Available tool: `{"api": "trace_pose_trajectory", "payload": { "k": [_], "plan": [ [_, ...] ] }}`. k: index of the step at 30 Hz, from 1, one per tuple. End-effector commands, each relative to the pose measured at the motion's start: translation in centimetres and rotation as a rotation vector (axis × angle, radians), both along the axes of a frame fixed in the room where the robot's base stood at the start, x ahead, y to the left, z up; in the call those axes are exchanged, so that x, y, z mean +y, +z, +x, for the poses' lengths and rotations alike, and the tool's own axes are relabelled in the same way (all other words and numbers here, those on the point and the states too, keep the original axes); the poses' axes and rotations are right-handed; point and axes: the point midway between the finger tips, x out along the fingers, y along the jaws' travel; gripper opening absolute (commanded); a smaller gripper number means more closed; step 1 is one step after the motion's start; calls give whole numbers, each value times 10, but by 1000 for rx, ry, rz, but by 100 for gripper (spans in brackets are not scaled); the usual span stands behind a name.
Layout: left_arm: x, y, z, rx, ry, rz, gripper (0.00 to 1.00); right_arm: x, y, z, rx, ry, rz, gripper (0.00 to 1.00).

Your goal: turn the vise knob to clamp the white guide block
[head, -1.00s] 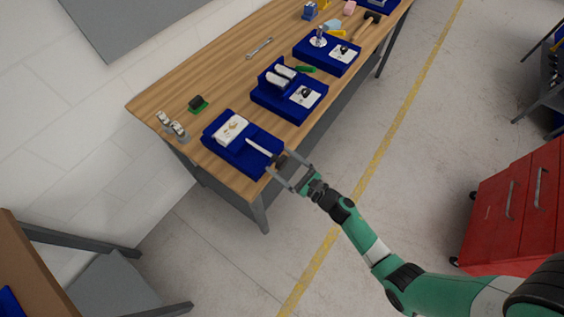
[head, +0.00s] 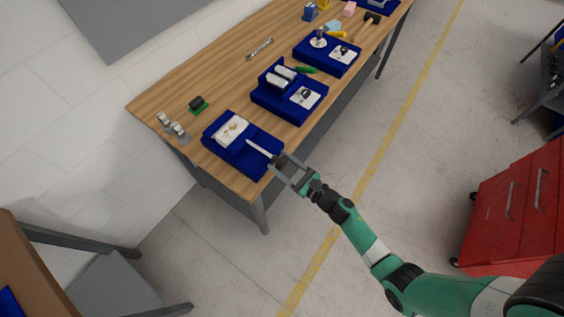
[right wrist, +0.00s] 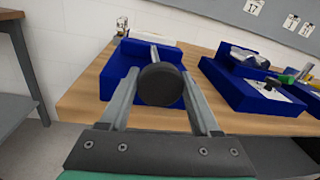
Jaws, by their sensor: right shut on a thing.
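The blue vise (head: 222,152) sits on the wooden bench near its front edge. The white guide block (head: 230,131) lies in its far left part; I cannot tell how tightly it is held. A pale screw shaft (head: 258,147) runs toward my right gripper (head: 276,161). In the right wrist view, the dark round vise knob (right wrist: 161,84) is between the fingers of my right gripper (right wrist: 159,75), which is shut on it. My left gripper is not in view.
More blue fixtures (head: 262,95) stand further along the bench (head: 212,85). A wrench (head: 260,48) and a small dark part on a green base (head: 197,104) lie behind. Metal pieces (head: 172,127) stand at the left edge. Floor in front is free; a red cabinet (head: 510,215) stands right.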

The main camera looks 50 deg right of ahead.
Motion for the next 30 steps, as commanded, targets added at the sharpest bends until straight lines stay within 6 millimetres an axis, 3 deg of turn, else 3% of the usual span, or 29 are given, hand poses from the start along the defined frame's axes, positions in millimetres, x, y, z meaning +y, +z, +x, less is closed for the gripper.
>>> {"api": "trace_pose_trajectory", "payload": {
  "k": [11,30],
  "plan": [
    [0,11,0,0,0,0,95,-1,2,0,22,-1,192,8],
    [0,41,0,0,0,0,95,-2,3,0,89,-2,789,8]
  ]
}}
